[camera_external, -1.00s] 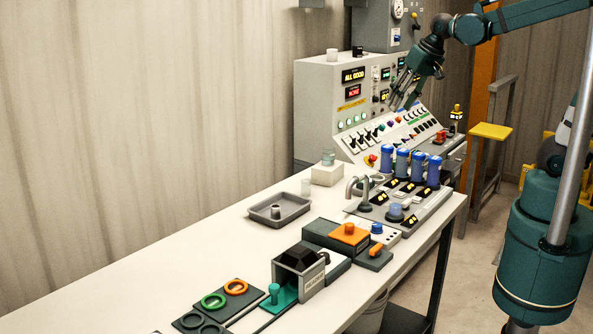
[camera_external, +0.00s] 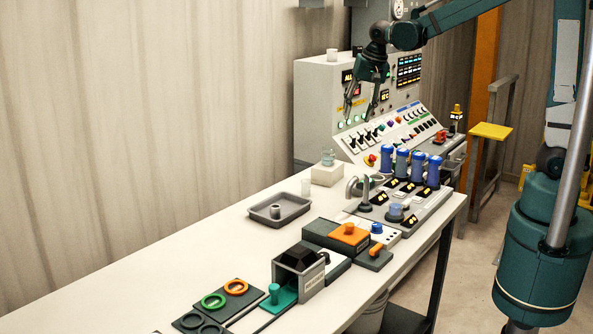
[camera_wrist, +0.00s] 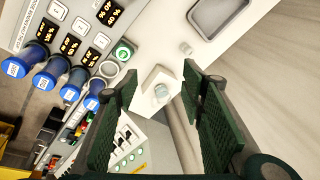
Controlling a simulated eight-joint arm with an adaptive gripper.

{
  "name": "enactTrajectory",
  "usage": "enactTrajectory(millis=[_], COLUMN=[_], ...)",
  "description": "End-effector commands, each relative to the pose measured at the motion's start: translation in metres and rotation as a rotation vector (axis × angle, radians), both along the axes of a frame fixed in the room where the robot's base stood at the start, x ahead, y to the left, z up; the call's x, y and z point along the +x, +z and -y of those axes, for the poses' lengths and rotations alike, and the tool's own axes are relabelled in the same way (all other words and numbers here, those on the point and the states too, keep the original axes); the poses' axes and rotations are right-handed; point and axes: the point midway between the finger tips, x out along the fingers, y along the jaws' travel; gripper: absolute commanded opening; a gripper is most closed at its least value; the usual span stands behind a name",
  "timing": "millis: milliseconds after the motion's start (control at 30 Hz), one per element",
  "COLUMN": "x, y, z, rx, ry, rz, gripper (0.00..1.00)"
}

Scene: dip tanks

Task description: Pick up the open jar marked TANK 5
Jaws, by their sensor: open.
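A small clear glass jar (camera_external: 327,158) stands upright on a white block (camera_external: 327,175) at the back of the bench. The same jar shows in the wrist view (camera_wrist: 161,91), between my fingers in the picture and beyond their tips. I cannot read any TANK 5 mark on it. A second pale translucent cup (camera_external: 307,187) stands on the bench in front of the block; it also shows in the wrist view (camera_wrist: 186,48). My gripper (camera_external: 357,117) is open and empty, above and behind the block, in front of the control panel.
The control console (camera_external: 330,90) rises behind. Bare bench lies left of the block.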

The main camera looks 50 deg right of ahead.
Motion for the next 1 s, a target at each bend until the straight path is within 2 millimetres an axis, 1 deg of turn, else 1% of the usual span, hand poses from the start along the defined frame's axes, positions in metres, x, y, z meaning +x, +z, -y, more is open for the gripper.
enactTrajectory(millis=[33,100,367,567,867,1000], x=[0.01,0.02,0.058,0.085,0.123,0.14], y=[-0.006,-0.013,-0.044,-0.072,-0.119,-0.144], z=[-0.002,-0.005,-0.015,-0.023,-0.036,-0.042], rx=[0.005,0.012,0.035,0.048,0.062,0.065], ry=[-0.018,-0.047,-0.156,-0.24,-0.366,-0.425], rz=[-0.008,-0.022,-0.07,-0.107,-0.161,-0.186], gripper=[0.4,0.4,0.4,0.4,0.4,0.4])
